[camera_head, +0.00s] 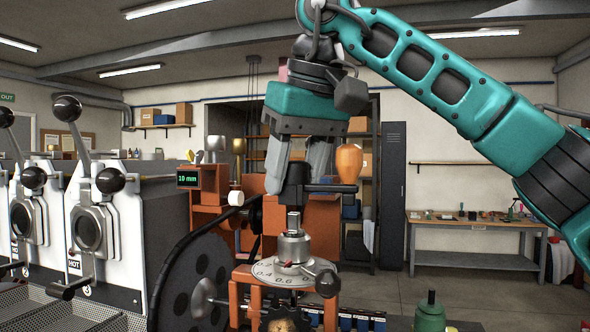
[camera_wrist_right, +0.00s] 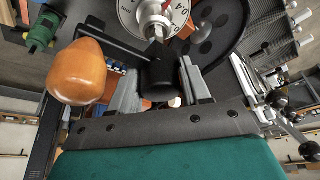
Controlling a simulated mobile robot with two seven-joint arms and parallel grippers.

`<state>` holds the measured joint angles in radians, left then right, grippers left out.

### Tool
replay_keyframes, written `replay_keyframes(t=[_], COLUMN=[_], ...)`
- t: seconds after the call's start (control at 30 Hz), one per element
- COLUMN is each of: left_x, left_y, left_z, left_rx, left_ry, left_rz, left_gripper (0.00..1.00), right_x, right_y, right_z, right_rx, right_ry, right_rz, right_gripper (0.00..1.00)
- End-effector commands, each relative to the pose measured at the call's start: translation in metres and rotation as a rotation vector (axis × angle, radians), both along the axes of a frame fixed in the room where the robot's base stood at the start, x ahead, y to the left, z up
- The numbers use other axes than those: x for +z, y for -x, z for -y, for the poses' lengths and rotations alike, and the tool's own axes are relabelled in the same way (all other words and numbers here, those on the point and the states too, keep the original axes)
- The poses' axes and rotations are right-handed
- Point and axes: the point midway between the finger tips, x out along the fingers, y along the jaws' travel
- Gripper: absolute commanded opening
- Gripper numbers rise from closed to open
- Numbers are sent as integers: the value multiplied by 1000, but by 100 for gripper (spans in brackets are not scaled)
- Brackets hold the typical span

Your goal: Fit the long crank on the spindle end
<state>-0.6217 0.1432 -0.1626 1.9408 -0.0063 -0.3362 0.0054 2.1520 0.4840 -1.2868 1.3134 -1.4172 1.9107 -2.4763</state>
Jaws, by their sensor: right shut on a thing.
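My right gripper (camera_head: 297,170) is shut on the crank's hub, which also shows between the fingers in the right wrist view (camera_wrist_right: 158,75). The silvery spindle end (camera_head: 293,219) stands upright just below the hub, above a collar and a numbered grey dial (camera_head: 266,272). The spindle also shows in the right wrist view (camera_wrist_right: 156,28). The hub looks roughly in line with it; I cannot tell whether they touch. My left gripper is not in view.
A short black-knobbed lever (camera_head: 327,283) sticks out beside the dial. White roasters with levers (camera_head: 97,225) fill the left. A workbench (camera_head: 478,222) stands far back.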

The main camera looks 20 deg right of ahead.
Motion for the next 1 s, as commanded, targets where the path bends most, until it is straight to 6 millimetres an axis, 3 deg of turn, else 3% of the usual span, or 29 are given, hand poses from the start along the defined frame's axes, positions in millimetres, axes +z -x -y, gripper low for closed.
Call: replay_keyframes(t=[1.0], left_x=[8], left_y=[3], left_z=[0], left_rx=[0], left_ry=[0], left_rz=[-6], left_gripper=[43], right_x=[0], right_y=[0], right_z=[0], right_rx=[0], right_ry=[-1], right_rz=[2], right_gripper=[2])
